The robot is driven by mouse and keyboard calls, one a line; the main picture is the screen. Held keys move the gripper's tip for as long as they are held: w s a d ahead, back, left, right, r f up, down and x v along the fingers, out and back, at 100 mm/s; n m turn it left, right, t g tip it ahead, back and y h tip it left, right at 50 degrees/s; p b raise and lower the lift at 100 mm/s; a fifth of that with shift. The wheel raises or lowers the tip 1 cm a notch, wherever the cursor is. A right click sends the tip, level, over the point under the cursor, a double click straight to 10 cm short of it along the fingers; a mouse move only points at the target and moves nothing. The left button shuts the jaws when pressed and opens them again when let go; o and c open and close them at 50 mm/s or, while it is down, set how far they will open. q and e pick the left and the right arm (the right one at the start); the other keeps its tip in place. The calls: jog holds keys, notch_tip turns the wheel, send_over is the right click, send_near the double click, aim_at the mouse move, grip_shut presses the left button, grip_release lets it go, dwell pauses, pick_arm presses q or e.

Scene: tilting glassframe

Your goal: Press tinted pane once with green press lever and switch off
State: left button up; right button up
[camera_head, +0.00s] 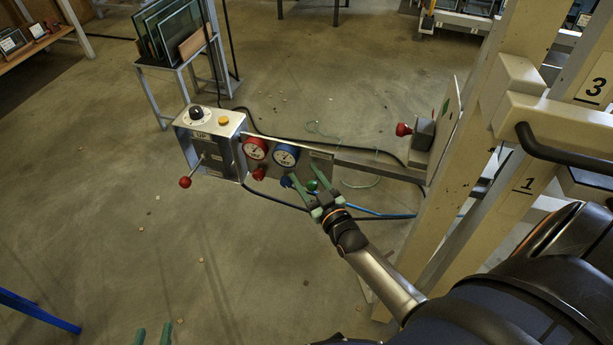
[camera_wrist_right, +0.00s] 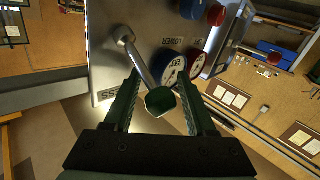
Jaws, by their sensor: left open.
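The green press lever (camera_head: 313,185) sticks out of the control panel (camera_head: 320,161). In the right wrist view its green knob (camera_wrist_right: 160,101) sits between the fingers of my right gripper (camera_wrist_right: 160,105), on a metal stem near a partly hidden label ending in "ESS". The fingers stand apart, with a gap beside the knob. In the head view my right gripper (camera_head: 306,190) is at the panel's lower edge. My left gripper (camera_head: 153,336) is open and empty at the bottom edge, far from the panel. I cannot tell which glass is the tinted pane.
A control box (camera_head: 225,132) has a black knob (camera_head: 196,112), a yellow button (camera_head: 223,120) and a red-balled lever (camera_head: 185,182). Red (camera_head: 255,148) and blue (camera_head: 286,155) gauges and other levers are beside the green one. A glass rack (camera_head: 152,70) stands behind. Cables lie across the floor.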

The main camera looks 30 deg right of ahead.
grip_shut()
dwell(1.1)
